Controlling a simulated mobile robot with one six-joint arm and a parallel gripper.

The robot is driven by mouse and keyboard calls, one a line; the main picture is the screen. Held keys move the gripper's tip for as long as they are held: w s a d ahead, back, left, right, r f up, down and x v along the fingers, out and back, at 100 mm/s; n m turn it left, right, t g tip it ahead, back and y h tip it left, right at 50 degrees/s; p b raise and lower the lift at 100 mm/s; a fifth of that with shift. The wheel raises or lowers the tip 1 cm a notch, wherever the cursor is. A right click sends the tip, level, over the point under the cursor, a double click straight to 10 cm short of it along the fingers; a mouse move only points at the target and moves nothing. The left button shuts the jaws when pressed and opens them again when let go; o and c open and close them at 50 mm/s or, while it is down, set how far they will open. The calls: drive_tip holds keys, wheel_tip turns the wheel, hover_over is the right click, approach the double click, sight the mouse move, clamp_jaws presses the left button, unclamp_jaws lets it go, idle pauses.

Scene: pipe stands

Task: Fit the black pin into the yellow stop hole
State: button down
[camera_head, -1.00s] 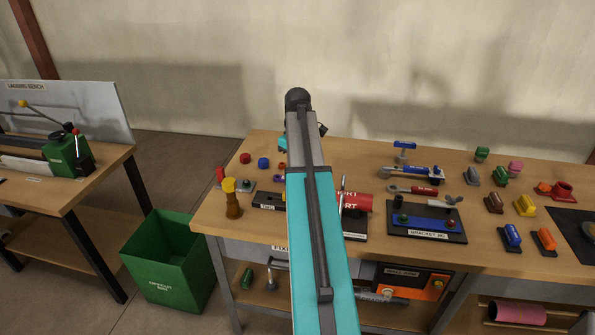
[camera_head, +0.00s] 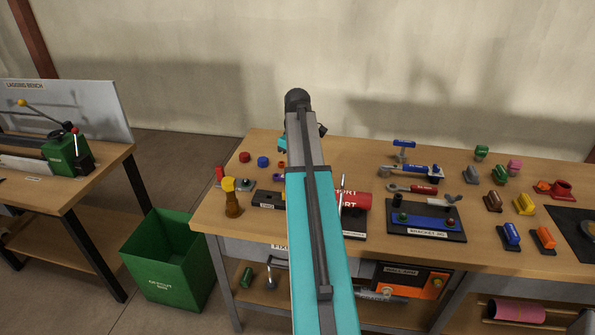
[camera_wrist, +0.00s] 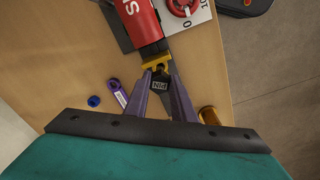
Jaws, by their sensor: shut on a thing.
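In the wrist view my gripper (camera_wrist: 160,77) has its two purple fingers shut on the black pin (camera_wrist: 160,86), which carries a white "PIN" label. The yellow stop (camera_wrist: 156,62) is just beyond the fingertips, at the end of a red cylinder (camera_wrist: 143,24). The pin's far end is close to the yellow stop; I cannot tell whether it touches it or is in the hole. In the head view my arm hides the gripper, the pin and the yellow stop.
An amber bottle-like piece (camera_wrist: 209,115) stands right of the fingers. A blue ring (camera_wrist: 94,101) and a purple tagged piece (camera_wrist: 117,92) lie left. A red dial (camera_wrist: 182,6) is beyond. The bracket jig (camera_head: 427,220) is on the bench; a green bin (camera_head: 170,262) stands on the floor.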

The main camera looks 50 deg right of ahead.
drive_tip(key=shift+f+b, duration=0.55)
drive_tip(key=shift+f, duration=1.35)
idle(0.8)
drive_tip(key=shift+r, duration=0.15)
drive_tip(key=shift+r+p, duration=0.35)
drive_tip(key=shift+p, duration=0.1)
drive_tip(key=shift+r, duration=0.1)
drive_tip(key=shift+p, duration=0.55)
idle(1.0)
drive_tip(key=shift+f, duration=0.7)
idle(0.8)
drive_tip(key=shift+r, duration=0.3)
drive_tip(key=shift+r+p, duration=0.3)
idle(1.0)
